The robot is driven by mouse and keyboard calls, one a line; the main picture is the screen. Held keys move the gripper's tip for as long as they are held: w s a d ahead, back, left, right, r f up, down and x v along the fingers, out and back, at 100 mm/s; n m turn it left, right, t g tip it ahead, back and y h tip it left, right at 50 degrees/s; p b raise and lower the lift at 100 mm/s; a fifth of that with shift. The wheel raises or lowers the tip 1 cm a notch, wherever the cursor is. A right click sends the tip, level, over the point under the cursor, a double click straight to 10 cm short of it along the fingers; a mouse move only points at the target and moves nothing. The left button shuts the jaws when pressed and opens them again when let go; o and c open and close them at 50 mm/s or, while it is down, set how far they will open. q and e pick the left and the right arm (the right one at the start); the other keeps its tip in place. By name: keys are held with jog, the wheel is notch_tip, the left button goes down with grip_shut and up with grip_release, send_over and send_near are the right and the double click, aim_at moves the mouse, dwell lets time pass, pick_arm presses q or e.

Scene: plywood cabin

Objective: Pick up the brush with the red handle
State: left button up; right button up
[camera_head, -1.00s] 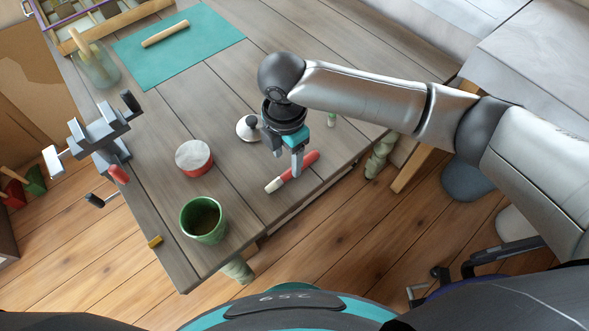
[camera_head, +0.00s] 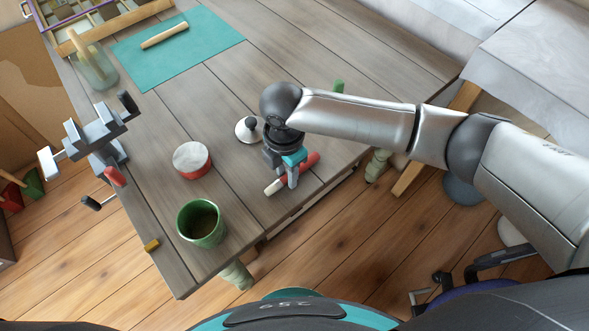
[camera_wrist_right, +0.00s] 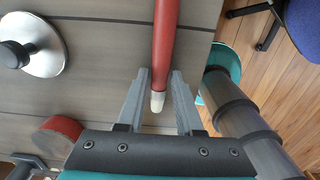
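The brush (camera_head: 312,159) with the red handle lies on the plank table near its right-hand edge, its pale end toward the lower left. My right gripper (camera_head: 287,182) is low over the brush, pointing down, and hides part of its middle. In the right wrist view the brush (camera_wrist_right: 166,40) runs down between the two fingers of my right gripper (camera_wrist_right: 161,78), its pale end low between them. The fingers are apart, with no clear grip on the brush. My left gripper is not in view.
A lidded white disc with a dark knob (camera_head: 248,130), a red-sided round tin (camera_head: 192,159) and a green cup (camera_head: 201,224) stand left of my gripper. A grey vise (camera_head: 98,138) is on the left edge. A teal mat (camera_head: 190,55) lies farther back. The table between is clear.

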grip_shut()
dwell(0.3)
